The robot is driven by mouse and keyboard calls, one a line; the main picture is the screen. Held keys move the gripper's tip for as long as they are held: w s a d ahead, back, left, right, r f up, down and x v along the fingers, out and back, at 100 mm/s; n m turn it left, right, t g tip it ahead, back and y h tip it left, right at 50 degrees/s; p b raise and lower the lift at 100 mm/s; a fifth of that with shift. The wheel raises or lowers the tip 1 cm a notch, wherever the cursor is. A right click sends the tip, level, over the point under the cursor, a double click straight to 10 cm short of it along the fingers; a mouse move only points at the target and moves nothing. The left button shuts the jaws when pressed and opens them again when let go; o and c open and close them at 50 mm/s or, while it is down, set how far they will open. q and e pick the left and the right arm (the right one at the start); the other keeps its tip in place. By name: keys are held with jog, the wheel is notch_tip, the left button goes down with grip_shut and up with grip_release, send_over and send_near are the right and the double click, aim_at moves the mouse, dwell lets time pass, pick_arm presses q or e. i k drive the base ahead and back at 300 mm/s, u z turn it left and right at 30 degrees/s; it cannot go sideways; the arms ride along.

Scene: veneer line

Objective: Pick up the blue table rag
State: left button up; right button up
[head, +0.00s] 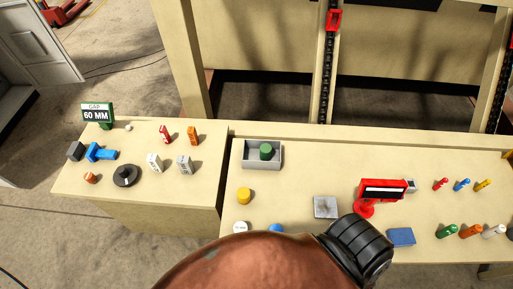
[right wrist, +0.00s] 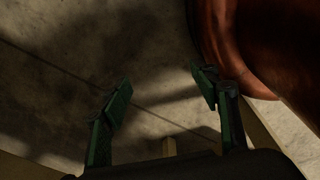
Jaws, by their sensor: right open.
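The blue table rag (head: 400,237) looks like a flat blue square. It lies on the right-hand table near its front edge, just right of the dark end of my arm. My right gripper (right wrist: 162,88) shows in the right wrist view with its two green-padded fingers apart and nothing between them. Only shadowed floor and a table edge show beyond it, and the rag is not in that view. My left gripper is in neither view.
A red stand (head: 383,190) is just behind the rag, and a grey plate (head: 325,207) lies to its left. My copper-coloured arm covers part of the front edge.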

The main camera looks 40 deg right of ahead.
aim_at(405, 236)
jog(key=z, duration=0.25)
jog(key=k, duration=0.5)
jog(key=z, duration=2.6)
